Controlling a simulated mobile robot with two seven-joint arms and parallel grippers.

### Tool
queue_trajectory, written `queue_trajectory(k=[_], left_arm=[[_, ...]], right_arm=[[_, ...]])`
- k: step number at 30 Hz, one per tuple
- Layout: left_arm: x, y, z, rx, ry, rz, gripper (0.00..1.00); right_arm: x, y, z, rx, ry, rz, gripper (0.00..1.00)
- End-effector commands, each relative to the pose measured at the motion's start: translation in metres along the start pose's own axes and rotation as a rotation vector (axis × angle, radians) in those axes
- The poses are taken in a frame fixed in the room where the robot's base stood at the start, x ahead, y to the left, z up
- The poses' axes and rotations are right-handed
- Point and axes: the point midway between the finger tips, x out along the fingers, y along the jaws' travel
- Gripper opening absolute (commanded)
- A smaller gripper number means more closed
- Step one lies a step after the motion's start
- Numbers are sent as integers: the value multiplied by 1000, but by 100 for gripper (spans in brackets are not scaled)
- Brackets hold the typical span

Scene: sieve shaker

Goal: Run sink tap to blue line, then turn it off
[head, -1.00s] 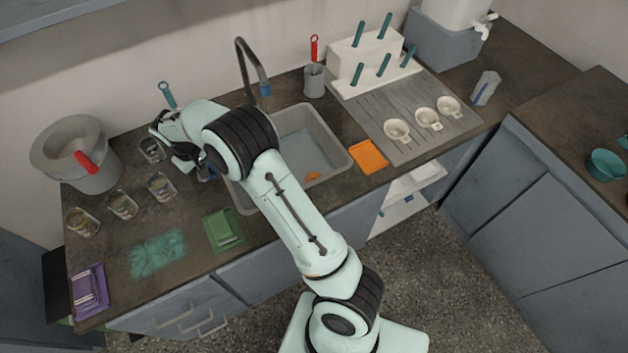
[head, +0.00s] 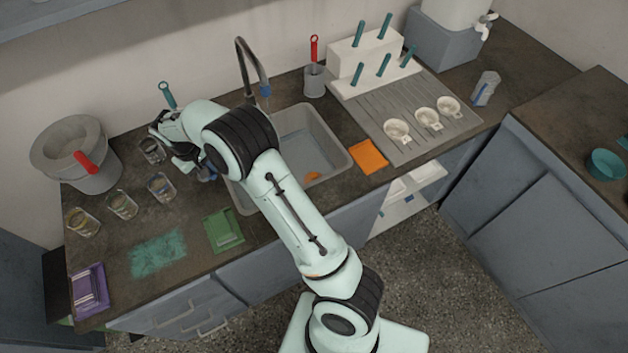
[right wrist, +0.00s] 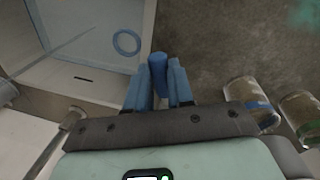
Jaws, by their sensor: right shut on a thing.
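The water level is hard to tell. The grey arched tap (head: 243,62) has a blue tip over the sink's back edge. My right gripper (right wrist: 159,85) is shut on a blue upright handle (right wrist: 158,68), just left of the sink in the head view, where my own arm mostly hides it. The right wrist view shows the sink's inside (right wrist: 85,70) with a blue ring (right wrist: 126,42). My left gripper is not in view.
Several glass beakers (head: 123,205) stand left of my right gripper. A grey bucket (head: 75,150) is behind them.

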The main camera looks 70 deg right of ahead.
Motion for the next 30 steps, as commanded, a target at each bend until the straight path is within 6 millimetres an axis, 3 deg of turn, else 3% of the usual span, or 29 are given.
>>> queue_trajectory(k=[16,30], left_arm=[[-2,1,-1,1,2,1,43],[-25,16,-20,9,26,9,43]], right_arm=[[-4,-1,-4,18,10,-1,0],[-8,-23,-11,378,-47,-2,0]])
